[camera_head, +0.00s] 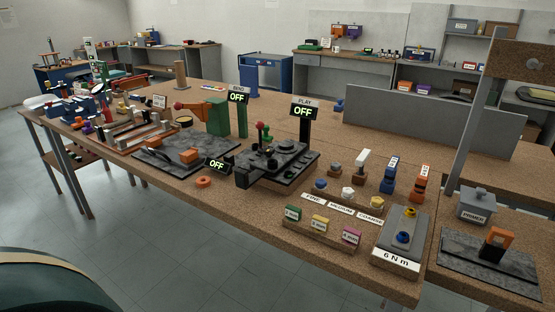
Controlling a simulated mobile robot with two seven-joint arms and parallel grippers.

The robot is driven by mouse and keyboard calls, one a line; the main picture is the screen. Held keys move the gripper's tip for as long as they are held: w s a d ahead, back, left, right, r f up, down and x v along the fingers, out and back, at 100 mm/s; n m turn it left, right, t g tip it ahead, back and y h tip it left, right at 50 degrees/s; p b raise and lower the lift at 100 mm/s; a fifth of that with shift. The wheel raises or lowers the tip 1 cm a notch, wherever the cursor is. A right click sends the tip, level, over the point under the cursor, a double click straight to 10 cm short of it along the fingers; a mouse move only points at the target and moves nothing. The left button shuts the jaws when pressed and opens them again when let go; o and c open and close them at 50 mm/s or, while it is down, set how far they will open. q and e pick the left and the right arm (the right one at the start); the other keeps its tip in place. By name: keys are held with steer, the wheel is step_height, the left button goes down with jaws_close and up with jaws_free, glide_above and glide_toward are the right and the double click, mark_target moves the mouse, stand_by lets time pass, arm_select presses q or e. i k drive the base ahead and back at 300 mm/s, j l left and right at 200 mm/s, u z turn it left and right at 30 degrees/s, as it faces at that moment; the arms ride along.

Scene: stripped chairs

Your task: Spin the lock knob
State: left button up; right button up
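No part is labelled as the lock knob, and I cannot tell which one it is. A dark fixture (275,163) in the middle of the bench carries small black knobs and upright handles, one with a red ball top (261,125). An "OFF" sign headed PLAY (304,107) stands behind it. Neither of my grippers is in view.
The cork-topped bench (240,197) is crowded. An orange ring (203,182) lies near its front edge. Labelled colored blocks (320,223) sit toward the right. A grey panel (430,122) stands along the back. A grey PRIMER box (477,205) is at right. The floor in front (190,245) is clear.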

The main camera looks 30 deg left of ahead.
mark_target(268, 151)
steer(key=j+z, duration=0.25)
steer(key=j, duration=0.45)
steer(key=j+z, duration=0.25)
steer(key=j, duration=0.45)
steer(key=k+j+z, duration=0.1)
steer(key=j+z, duration=0.2)
steer(key=j, duration=0.4)
